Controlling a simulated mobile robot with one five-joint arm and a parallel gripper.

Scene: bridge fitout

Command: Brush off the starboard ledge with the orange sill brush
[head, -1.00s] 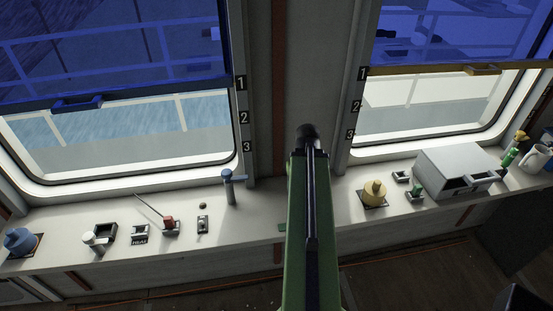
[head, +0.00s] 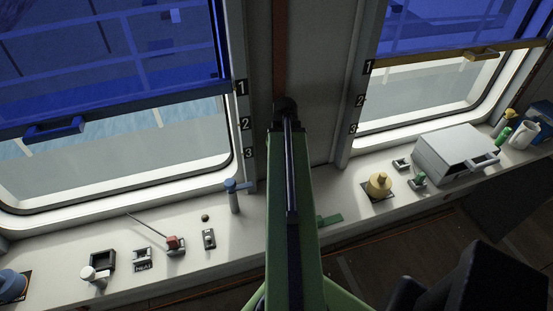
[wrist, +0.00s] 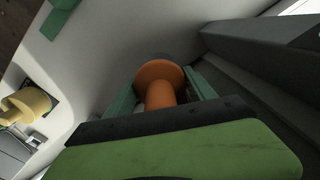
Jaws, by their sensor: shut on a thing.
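In the wrist view my gripper (wrist: 160,88) is shut on the orange sill brush (wrist: 160,75). Its round orange head and stem show between the teal fingers; its bristles are not visible. The brush is over or near a pale surface; contact cannot be told. In the head view my green arm hides the gripper and brush. A pale ledge (head: 225,240) runs below both windows, and its middle is hidden behind my arm. Which part is the starboard ledge is not marked.
Right of my arm stand a yellow knob (head: 380,185), a small green-topped control (head: 419,180), a grey box (head: 455,152) and a white mug (head: 523,135). Left are a blue-topped post (head: 235,197), a red-knobbed lever (head: 173,243) and a white knob (head: 93,274).

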